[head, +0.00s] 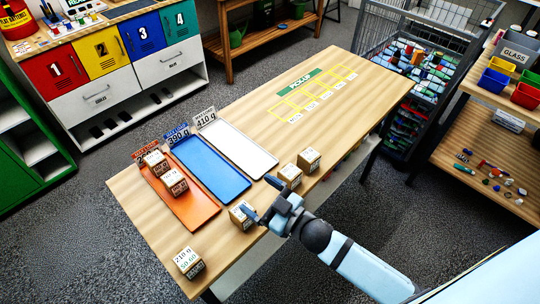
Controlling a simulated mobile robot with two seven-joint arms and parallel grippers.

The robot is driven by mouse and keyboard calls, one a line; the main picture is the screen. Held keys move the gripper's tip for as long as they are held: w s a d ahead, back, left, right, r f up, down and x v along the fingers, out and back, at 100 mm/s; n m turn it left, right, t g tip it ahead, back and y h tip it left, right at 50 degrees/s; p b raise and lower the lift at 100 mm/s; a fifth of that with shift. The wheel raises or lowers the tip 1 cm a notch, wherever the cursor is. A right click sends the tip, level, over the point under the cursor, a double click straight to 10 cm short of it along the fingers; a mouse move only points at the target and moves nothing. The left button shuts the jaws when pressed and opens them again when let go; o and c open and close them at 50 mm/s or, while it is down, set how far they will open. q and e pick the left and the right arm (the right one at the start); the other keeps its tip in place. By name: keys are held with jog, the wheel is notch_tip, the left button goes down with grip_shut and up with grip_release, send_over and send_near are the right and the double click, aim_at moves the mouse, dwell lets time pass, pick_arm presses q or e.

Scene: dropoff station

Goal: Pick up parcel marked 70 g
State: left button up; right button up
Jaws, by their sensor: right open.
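Several small brown cardboard parcels with white labels stand on the wooden table (330,112). One parcel (188,263) at the front left corner has a label that seems to read 210 g. One (240,216) stands at the front edge, beside my right gripper (260,198). Two more, a nearer one (290,175) and a farther one (309,160), stand to the right. Two parcels, one (156,163) behind the other (175,183), sit on the orange tray (200,215). I cannot read which is marked 70 g. My right gripper is open and empty, its fingers pointing left over the front edge. My left gripper is out of view.
A blue tray (215,172) with a 390 g sign and a white tray (240,148) with a 410 g sign lie beside the orange one. A green-headed pickup grid (315,95) marks the table's far right. A wire cart (380,40) stands behind.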

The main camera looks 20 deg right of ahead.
jog(key=w+a+r+n+g+y, duration=0.1)
jog(key=w+a+r+n+y, duration=0.15)
jog(key=n+y, duration=0.2)
jog(key=n+g+h+b, duration=0.8)
jog(key=n+g+h, duration=0.1)
jog(key=g+h, duration=0.65)
send_near(310, 154)
jog(key=shift+t+h, duration=0.3)
jog(key=shift+t, duration=0.15)
jog(key=f, duration=0.2)
jog(key=s+f, duration=0.1)
jog(key=f, duration=0.1)
jog(key=shift+s+d, duration=0.1)
jog(key=shift+d, duration=0.1)
jog(key=f, duration=0.3)
jog(key=w+f+p, duration=0.1)
jog(key=f, duration=0.1)
jog(key=shift+d+f, duration=0.15)
jog(key=shift+d, duration=0.05)
jog(key=shift+d+f, duration=0.1)
jog(key=shift+f, duration=0.35)
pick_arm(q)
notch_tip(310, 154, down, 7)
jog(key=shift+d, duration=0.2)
